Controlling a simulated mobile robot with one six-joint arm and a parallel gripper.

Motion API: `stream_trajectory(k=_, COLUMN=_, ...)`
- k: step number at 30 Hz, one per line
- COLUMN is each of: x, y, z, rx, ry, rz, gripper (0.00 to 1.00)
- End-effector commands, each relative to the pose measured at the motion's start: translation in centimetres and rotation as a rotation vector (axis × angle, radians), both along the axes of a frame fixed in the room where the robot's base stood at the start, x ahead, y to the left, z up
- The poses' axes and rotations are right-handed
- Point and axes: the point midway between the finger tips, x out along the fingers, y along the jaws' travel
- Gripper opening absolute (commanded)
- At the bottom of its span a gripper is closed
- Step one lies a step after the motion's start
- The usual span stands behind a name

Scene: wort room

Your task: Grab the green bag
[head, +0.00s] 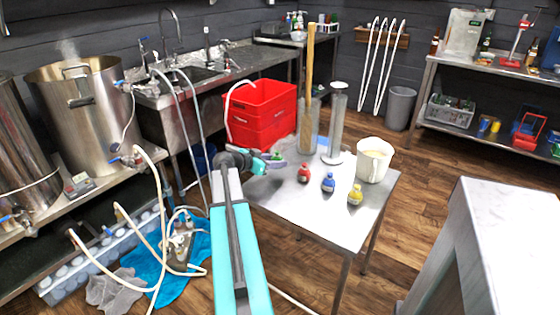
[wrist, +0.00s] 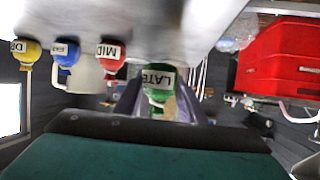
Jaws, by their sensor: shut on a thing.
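The green bag (wrist: 158,76), with a white label reading "LATE", is between the two fingers of my gripper (wrist: 157,98) in the wrist view, which looks upside down. The fingers are shut on it. In the head view my gripper (head: 270,161) is at the left edge of the small steel table (head: 318,215), and only a little of the green bag (head: 277,156) shows there. I cannot tell whether the bag still touches the table. The red bag (head: 304,173), blue bag (head: 328,183) and yellow bag (head: 355,195) stand in a row to its right.
A white jug (head: 374,162), a clear cylinder (head: 336,125) and a tall vessel with a wooden paddle (head: 308,120) stand on the table's back part. Red crates (head: 262,112) are behind it. The table's front is clear. A pale counter (head: 510,235) is at right.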

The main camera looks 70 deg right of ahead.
Motion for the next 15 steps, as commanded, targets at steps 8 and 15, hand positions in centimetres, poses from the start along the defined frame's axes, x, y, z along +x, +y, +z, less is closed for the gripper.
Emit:
stream_trajectory(k=8, x=0.6, y=5.2, z=0.4, rx=-0.001, ry=0.0, rz=0.002, gripper=0.14)
stream_trajectory(k=15, x=1.1, y=9.1, z=0.8, rx=0.0, ry=0.0, rz=0.001, gripper=0.14)
